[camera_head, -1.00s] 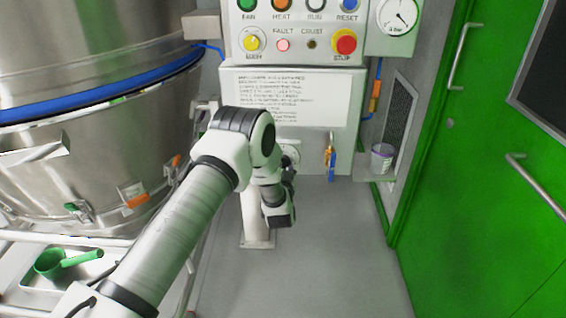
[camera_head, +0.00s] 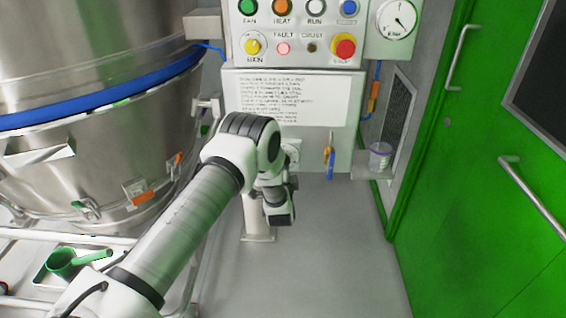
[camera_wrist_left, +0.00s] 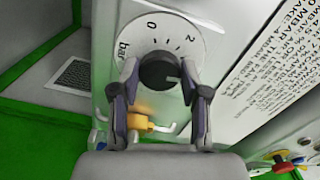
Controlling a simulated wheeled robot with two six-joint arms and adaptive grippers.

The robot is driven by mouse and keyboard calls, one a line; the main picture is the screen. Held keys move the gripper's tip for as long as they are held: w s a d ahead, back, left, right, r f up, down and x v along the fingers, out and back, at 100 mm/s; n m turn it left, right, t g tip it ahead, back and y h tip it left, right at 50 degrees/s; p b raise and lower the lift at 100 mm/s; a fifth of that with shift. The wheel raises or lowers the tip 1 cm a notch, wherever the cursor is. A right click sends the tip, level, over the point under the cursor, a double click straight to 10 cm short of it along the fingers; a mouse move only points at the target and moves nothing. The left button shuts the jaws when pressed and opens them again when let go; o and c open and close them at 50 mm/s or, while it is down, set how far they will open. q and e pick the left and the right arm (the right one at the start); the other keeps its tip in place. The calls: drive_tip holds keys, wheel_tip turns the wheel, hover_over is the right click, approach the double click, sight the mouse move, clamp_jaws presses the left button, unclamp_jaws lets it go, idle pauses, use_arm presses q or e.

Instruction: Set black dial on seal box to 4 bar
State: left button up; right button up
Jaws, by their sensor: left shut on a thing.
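The black dial (camera_wrist_left: 158,70) sits at the centre of a round white scale plate (camera_wrist_left: 133,38) in the left wrist view. "0", "2" and "bar" are readable; the rest of the scale is hidden or unreadable. A light mark on the dial points right, below the "2". My left gripper (camera_wrist_left: 159,78) is shut on the dial, one finger on each side. In the head view my left arm covers the dial, and only part of a pale round plate (camera_head: 292,152) shows beside it. My right gripper is not in view.
Above is a control panel (camera_head: 294,32) with coloured buttons and a gauge (camera_head: 397,20) at its right. A printed notice (camera_head: 290,97) hangs below. A blue-handled valve (camera_head: 330,160) and a small tub (camera_head: 380,156) are to the right. A steel vessel (camera_head: 90,160) stands left, a green door (camera_head: 480,170) right.

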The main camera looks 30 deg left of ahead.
use_arm(q)
drive_tip(key=shift+m, duration=0.6)
drive_tip(key=o, duration=1.1)
drive_tip(key=shift+o, duration=0.2)
drive_tip(key=v, duration=1.2)
